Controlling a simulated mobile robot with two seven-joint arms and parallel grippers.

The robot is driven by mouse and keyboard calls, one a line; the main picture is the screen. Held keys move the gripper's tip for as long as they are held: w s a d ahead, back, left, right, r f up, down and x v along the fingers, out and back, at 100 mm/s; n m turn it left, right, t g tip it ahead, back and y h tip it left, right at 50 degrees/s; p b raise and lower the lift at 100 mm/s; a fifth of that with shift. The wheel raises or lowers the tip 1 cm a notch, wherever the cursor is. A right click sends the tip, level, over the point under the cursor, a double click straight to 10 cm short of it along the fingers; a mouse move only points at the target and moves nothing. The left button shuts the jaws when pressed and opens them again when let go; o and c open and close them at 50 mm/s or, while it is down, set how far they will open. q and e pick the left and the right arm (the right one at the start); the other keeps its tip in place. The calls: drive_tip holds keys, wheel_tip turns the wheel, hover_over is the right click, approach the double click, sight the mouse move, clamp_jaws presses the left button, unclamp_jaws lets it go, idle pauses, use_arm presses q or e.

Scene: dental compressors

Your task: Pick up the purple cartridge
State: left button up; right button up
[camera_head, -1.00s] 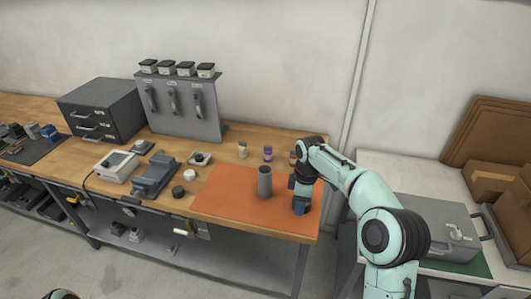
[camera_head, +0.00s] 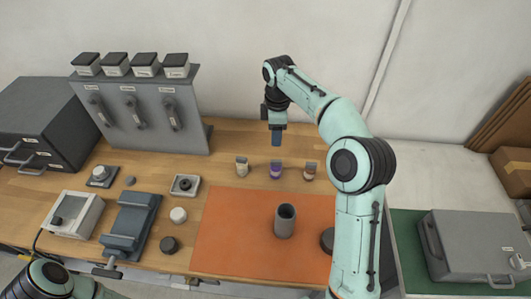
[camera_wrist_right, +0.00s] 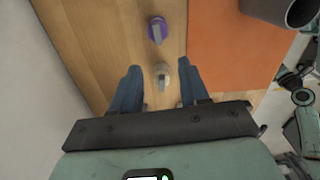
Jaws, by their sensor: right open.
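The purple cartridge (camera_head: 276,171) stands upright on the wooden bench behind the orange mat, between a white cartridge (camera_head: 242,166) and a brown one (camera_head: 309,171). My right gripper (camera_head: 277,139) is open and empty, pointing down above and behind this row in the head view. In the right wrist view the purple cartridge (camera_wrist_right: 157,30) lies ahead of the open fingers (camera_wrist_right: 160,74). The white cartridge (camera_wrist_right: 162,76) shows between the fingertips there, below them as far as I can tell. My left gripper is out of view; only part of my left arm shows at the bottom left.
A grey cylinder (camera_head: 285,221) stands on the orange mat (camera_head: 228,240), with a dark round object (camera_head: 327,240) near my right arm. A rack with handles (camera_head: 150,110), a vise (camera_head: 130,225) and small parts fill the left. The wall is close behind.

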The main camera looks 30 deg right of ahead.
hover_over(276, 160)
drive_tip(key=f, duration=0.7)
drive_tip(key=shift+s+a+f, duration=0.2)
drive_tip(key=shift+s+a, duration=0.1)
drive_tip(key=shift+s, duration=0.1)
drive_tip(key=shift+w+d+f, duration=0.15)
drive_tip(key=shift+w+f, duration=0.05)
drive_tip(key=shift+f, duration=1.25)
drive_tip(key=shift+w+d+f, duration=0.15)
drive_tip(key=shift+f, duration=1.25)
clamp_jaws()
